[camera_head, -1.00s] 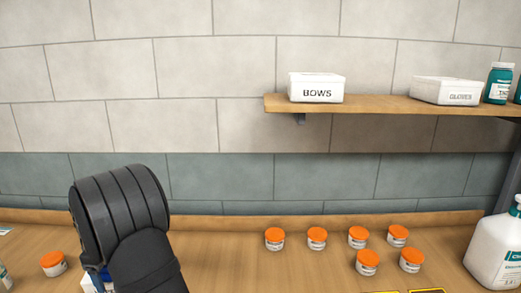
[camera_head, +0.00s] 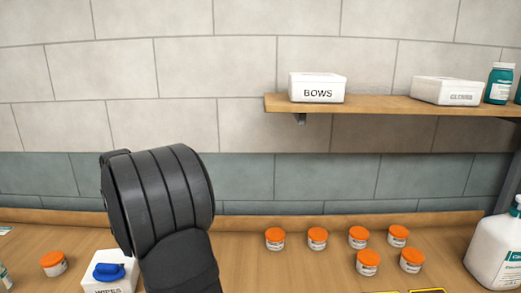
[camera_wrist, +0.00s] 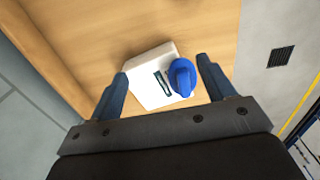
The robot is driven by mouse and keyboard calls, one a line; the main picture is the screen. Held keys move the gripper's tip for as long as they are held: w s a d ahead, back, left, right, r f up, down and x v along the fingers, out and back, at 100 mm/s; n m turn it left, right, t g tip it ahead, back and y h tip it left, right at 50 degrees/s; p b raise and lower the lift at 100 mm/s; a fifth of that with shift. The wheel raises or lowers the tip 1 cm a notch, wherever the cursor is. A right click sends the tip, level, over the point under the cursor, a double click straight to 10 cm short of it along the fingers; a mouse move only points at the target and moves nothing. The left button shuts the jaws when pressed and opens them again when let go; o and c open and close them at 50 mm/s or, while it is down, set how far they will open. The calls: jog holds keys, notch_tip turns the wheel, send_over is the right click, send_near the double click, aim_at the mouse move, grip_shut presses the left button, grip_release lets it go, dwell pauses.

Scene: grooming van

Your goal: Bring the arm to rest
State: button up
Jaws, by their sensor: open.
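My gripper (camera_wrist: 164,75) shows in the wrist view with its two dark blue fingers apart and nothing between them. In the head view my black arm rises in front of the counter, and the gripper itself is hidden there.
Several orange-lidded jars (camera_head: 317,238) stand on the counter (camera_head: 300,268) right of my arm, and one jar (camera_head: 53,263) stands at left. A white jug (camera_head: 493,250) is at far right. A shelf (camera_head: 380,105) holds a BOWS box (camera_head: 316,88) and a gloves box (camera_head: 446,91).

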aim_at(114, 281)
jog(key=a+f, duration=0.1)
jog(key=a, duration=0.4)
jog(key=s+a+f+n, duration=0.1)
jog(key=a+f, duration=0.1)
jog(key=a, duration=0.3)
jog(key=s+a+f+n, duration=0.1)
jog(key=a+f, duration=0.1)
jog(key=a, duration=0.4)
jog(key=s+a+f, duration=0.2)
jog(key=a, duration=0.2)
jog(key=s+a+f, duration=0.2)
jog(key=a+f, duration=0.1)
jog(key=a, duration=0.1)
jog(key=s+a+f, duration=0.2)
jog(key=a+f, duration=0.1)
jog(key=a, duration=0.1)
jog(key=shift+s+a, duration=0.15)
jog(key=shift+a, duration=0.25)
jog(key=shift+r, duration=0.1)
